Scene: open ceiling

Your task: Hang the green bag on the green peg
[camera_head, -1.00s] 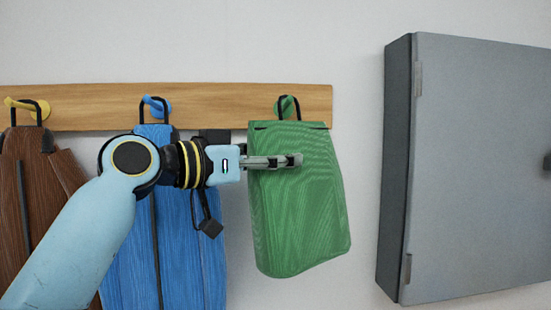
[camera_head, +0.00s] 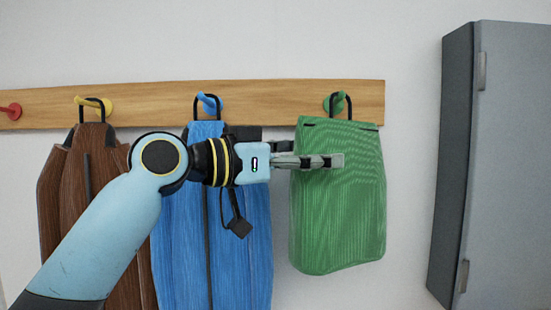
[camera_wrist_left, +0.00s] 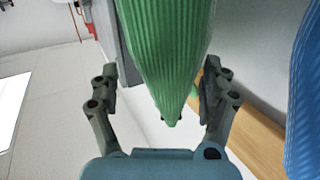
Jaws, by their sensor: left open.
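The green bag (camera_head: 338,220) hangs against the wall, its black loop (camera_head: 337,97) around the green peg (camera_head: 336,104) at the right end of the wooden board. My left gripper (camera_head: 338,161) reaches in from the left, in front of the bag's upper part. In the left wrist view, the fingers of my left gripper (camera_wrist_left: 159,84) are spread, with the green bag (camera_wrist_left: 170,45) between them and space on both sides. My right gripper is not in view.
The wooden board (camera_head: 285,103) also has a blue peg (camera_head: 209,104) holding a blue bag (camera_head: 255,230), a yellow peg (camera_head: 105,106) holding a brown bag (camera_head: 60,210), and an empty red peg (camera_head: 10,111). A grey cabinet (camera_head: 500,170) stands right, with bare wall between.

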